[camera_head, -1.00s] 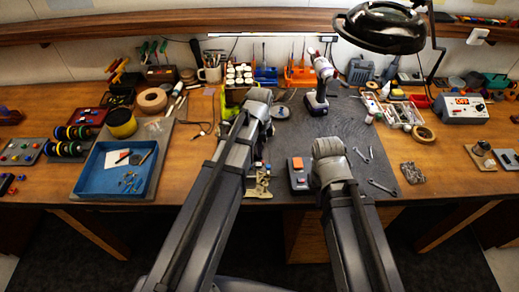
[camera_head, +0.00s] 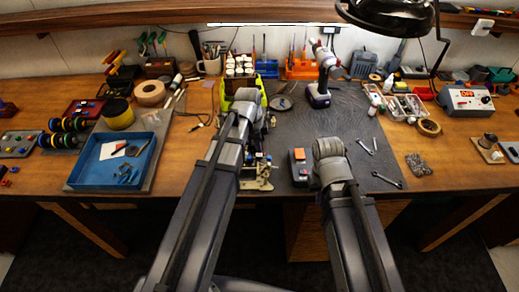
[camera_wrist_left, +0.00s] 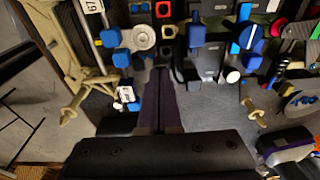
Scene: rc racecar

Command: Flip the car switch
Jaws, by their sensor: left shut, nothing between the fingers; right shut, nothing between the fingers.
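The car (camera_head: 244,95) has lime-green side parts and a beige end part (camera_head: 258,183); my left arm covers much of it in the head view. In the left wrist view its chassis (camera_wrist_left: 68,50) shows beige arms, dark plates and blue parts. My left gripper (camera_wrist_left: 161,76) is shut and empty, its dark fingertips pointing at the chassis parts. A small black-and-white part with a blue tip (camera_wrist_left: 127,95) lies left of the fingers; I cannot tell whether it is the switch.
A cordless drill (camera_head: 321,90) stands behind. Wrenches (camera_head: 388,180) lie right, a blue tray (camera_head: 90,170) left. A lamp (camera_head: 390,20) hangs at the back right.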

